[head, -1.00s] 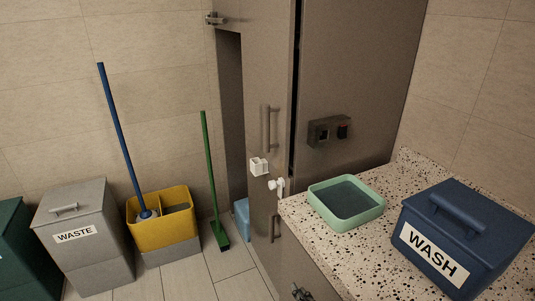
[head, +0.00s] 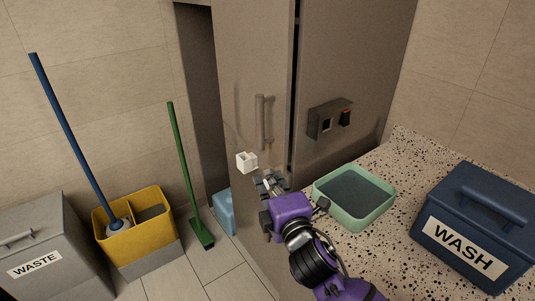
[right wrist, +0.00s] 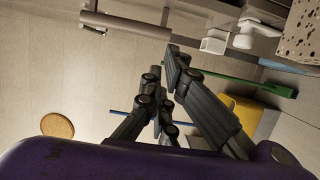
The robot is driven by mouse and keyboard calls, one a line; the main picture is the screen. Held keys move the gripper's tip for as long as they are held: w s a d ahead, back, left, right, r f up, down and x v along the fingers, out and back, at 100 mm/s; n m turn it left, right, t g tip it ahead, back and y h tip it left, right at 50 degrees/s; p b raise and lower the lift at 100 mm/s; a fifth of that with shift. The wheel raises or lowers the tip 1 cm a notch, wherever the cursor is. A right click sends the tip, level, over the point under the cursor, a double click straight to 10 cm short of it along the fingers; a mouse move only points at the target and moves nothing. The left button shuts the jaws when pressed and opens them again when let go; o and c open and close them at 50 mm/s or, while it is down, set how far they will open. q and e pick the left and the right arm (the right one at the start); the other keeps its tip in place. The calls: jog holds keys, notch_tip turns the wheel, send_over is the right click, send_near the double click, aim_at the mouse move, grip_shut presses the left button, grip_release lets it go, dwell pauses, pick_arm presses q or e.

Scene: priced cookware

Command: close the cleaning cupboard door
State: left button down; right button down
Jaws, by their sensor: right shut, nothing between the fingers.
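The cleaning cupboard door (head: 245,75) is a tall grey-brown panel with a vertical bar handle (head: 265,120). It stands ajar, with a dark opening along its left side. A small white box (head: 247,162) sits on its face below the handle. My right gripper (head: 266,180), on a purple wrist, is shut and empty in front of the door, below the handle and just right of the white box. I cannot tell whether it touches the door. The right wrist view shows its dark fingers, the handle (right wrist: 125,24) and the white box (right wrist: 213,42). My left gripper is not in view.
A speckled counter (head: 400,165) on the right holds a green basin (head: 355,197) and a blue WASH bin (head: 475,230). A green broom (head: 185,165), a yellow bucket (head: 135,225) and a grey WASTE bin (head: 45,245) stand left. A blue item (head: 225,210) shows low in the opening.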

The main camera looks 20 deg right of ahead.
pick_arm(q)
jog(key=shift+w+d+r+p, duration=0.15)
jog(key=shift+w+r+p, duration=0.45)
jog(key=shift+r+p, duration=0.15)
pick_arm(e)
jog(key=w+d, duration=0.3)
jog(key=w, duration=0.7)
jog(key=shift+w, duration=0.2)
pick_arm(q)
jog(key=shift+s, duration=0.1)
pick_arm(e)
jog(key=shift+d, duration=0.1)
